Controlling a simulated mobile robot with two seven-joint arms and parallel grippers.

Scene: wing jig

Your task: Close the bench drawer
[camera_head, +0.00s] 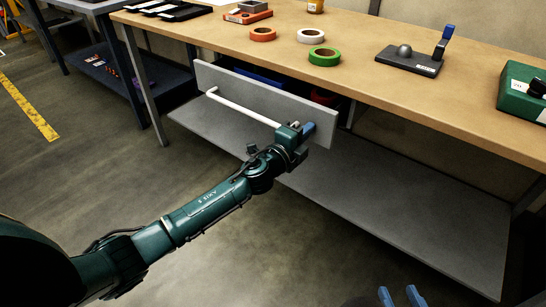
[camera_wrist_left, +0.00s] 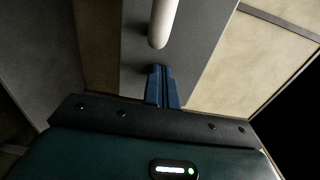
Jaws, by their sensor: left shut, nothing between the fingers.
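The bench drawer stands pulled out under the wooden bench top, its grey front (camera_head: 265,98) clear of the bench edge. A white bar handle (camera_head: 243,108) runs along that front. My left gripper (camera_head: 307,130) is shut and empty at the front's right part, beside the handle's right end. In the left wrist view the shut blue fingertips (camera_wrist_left: 162,70) point at the grey front (camera_wrist_left: 203,30), just below the rounded handle end (camera_wrist_left: 162,30). I cannot tell whether they touch the panel. My right gripper (camera_head: 401,292) shows only its two spread fingertips at the bottom edge, empty.
Blue and red things show inside the drawer. Tape rolls (camera_head: 324,56), a grey fixture (camera_head: 408,60) and a green box (camera_head: 522,90) sit on the bench top (camera_head: 450,105). A grey lower shelf (camera_head: 400,215) lies beneath. The floor in front is clear.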

